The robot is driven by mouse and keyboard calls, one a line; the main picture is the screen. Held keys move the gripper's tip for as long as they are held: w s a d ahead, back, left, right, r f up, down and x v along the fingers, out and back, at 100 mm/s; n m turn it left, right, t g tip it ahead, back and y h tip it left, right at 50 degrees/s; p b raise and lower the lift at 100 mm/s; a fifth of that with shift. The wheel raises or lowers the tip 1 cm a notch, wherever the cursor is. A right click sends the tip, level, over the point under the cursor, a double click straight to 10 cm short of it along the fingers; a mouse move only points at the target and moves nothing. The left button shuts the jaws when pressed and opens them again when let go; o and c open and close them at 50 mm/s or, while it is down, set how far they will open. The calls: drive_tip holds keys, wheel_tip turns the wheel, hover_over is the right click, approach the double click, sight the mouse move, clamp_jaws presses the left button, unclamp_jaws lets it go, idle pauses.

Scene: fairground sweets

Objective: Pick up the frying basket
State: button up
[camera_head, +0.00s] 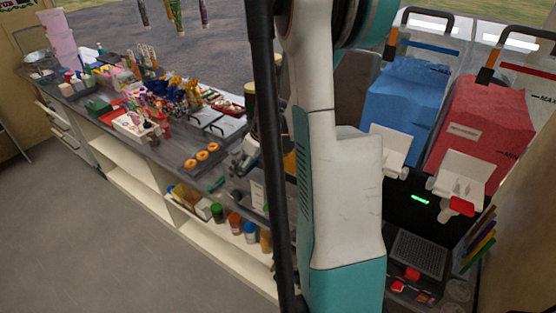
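I cannot make out the frying basket for certain. Grey metal units with black handles (222,128) stand on the counter behind the doughnuts; I cannot tell whether a basket is part of them. My white and teal arm fills the middle of the view and hides part of the counter. A dark shape that looks like my gripper (244,160) shows just left of the arm, over the counter and right of the doughnut tray (188,166). Its fingers are too small and dark to tell whether they are open or shut.
The long counter (172,156) is crowded with sweets and bottles. Shelves below hold several jars (234,222). Blue (406,98) and red (482,124) slush machines stand at the right. The grey floor (90,235) at left is clear.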

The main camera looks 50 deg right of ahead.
drive_tip(key=shift+w+d+r, duration=0.15)
drive_tip(key=shift+d+r, duration=0.05)
drive_tip(key=shift+r, duration=0.4)
wheel_tip(320, 180, up, 19)
drive_tip(key=p, duration=0.6)
